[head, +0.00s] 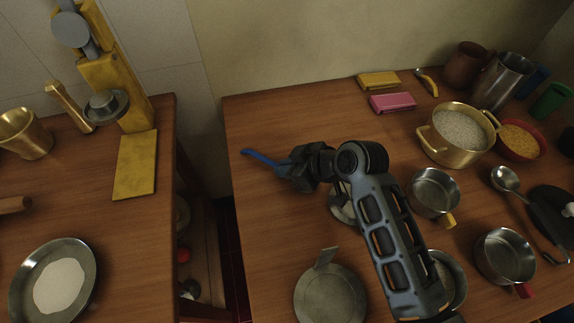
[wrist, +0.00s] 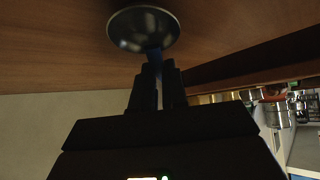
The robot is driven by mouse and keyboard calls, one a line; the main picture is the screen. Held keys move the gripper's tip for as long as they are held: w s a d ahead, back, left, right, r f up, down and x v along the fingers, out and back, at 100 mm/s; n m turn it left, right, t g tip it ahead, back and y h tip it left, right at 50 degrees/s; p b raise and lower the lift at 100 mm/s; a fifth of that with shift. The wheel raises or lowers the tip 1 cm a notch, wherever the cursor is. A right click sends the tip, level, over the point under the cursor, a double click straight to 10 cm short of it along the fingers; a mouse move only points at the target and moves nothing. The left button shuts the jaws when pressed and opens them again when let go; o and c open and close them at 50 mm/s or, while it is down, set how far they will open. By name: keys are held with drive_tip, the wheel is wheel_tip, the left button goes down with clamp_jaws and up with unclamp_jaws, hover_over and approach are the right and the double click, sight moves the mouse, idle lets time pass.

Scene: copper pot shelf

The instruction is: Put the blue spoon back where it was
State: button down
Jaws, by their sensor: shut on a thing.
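The blue spoon's handle (head: 262,160) sticks out to the left of my gripper (head: 290,172) in the head view, over the left part of the right-hand table. In the wrist view, my gripper (wrist: 158,75) is shut on the blue handle (wrist: 154,54), close to a round, shiny metal bowl (wrist: 143,28). A metal rim (head: 342,208) partly hidden by my arm in the head view appears to be that bowl. I cannot tell whether the spoon touches the table.
A flat round metal lid (head: 330,296) lies in front. Pans (head: 434,188), a brass pot (head: 456,138) and a ladle (head: 505,179) crowd the right. Yellow (head: 379,79) and pink (head: 393,103) blocks lie at the back. Bare wood lies behind my gripper; a gap separates the left counter (head: 100,205).

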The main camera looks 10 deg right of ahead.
drive_tip(key=c, duration=1.1)
unclamp_jaws()
drive_tip(key=shift+c, duration=0.2)
drive_tip(key=shift+r, duration=0.15)
drive_tip(key=v, duration=1.2)
drive_tip(key=shift+d, duration=0.1)
